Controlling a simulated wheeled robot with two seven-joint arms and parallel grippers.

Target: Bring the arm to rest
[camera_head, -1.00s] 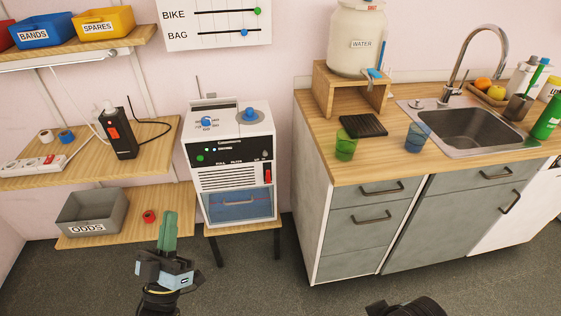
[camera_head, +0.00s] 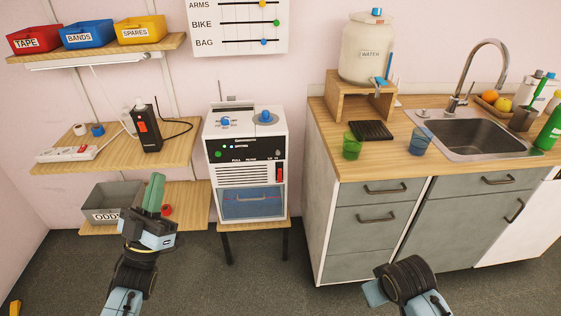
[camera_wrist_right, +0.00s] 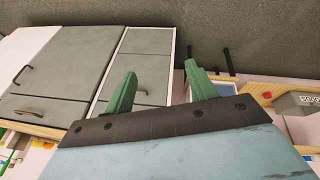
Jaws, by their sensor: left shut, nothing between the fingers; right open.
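My left gripper (camera_head: 155,194) is at the lower left of the head view, its green fingers shut and empty, pointing up in front of the lower shelf. It overlaps part of the grey ODDS bin in the picture and touches nothing that I can make out. My right arm shows at the bottom right of the head view, in front of the grey cabinet; its fingers are not seen there. In the right wrist view my right gripper (camera_wrist_right: 159,90) has its two green fingers apart, with nothing between them.
A white machine (camera_head: 244,150) stands on a small stand between the shelves and the cabinet (camera_head: 372,217). The grey ODDS bin (camera_head: 96,196) sits on the lower shelf. A green cup (camera_head: 352,146) and a blue cup (camera_head: 419,140) stand on the counter. Floor is clear in front.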

